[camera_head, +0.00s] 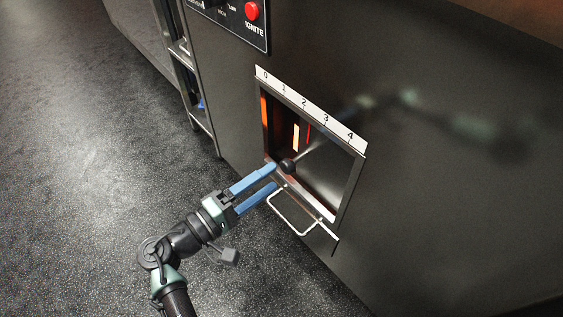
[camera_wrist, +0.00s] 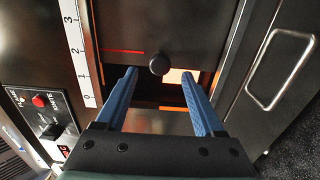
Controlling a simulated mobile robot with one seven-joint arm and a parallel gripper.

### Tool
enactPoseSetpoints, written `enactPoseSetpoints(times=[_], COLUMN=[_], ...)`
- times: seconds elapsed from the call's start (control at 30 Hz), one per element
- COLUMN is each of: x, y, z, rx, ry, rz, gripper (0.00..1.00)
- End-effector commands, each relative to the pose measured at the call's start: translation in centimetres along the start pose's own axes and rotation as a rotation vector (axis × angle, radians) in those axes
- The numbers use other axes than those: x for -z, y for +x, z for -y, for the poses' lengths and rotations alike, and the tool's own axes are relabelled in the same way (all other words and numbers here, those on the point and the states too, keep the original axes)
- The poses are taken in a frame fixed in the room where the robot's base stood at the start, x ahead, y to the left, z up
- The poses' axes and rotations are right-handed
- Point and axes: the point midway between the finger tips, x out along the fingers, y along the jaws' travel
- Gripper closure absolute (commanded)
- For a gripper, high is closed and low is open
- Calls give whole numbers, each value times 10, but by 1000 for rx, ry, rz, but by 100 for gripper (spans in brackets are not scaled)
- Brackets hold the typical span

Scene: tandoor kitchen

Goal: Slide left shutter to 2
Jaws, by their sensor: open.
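A metal shutter panel (camera_head: 326,170) covers the right part of a framed opening in the dark oven front. It also shows in the wrist view (camera_wrist: 150,25). A round black knob (camera_head: 288,166) sits near the shutter's left edge; it also shows in the wrist view (camera_wrist: 159,64). A white scale strip (camera_head: 304,102) numbered 0 to 4 runs above the opening. In the wrist view the shutter edge lies roughly between 1 and 2; the exact reading is unclear. My gripper (camera_head: 275,175) is open, its blue fingertips on either side of the knob in the wrist view. Contact cannot be told.
A wire handle (camera_head: 294,225) sticks out below the opening, close to my lower finger. A control panel (camera_head: 230,13) with a red ignite button is at upper left. A metal rack (camera_head: 187,80) stands left of the oven. The floor on the left is clear.

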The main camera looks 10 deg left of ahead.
Motion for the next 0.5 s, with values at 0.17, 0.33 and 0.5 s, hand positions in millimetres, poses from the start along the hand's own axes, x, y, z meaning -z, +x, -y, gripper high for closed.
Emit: enactPoseSetpoints(times=[0.17, 0.33, 0.5], x=[1, 1, 0], y=[-39, -62, -70], z=[-3, -1, 0], rx=[0, 0, 0], ry=[-3, -2, 0], rz=[-6, -3, -2], gripper=[30, 30, 30])
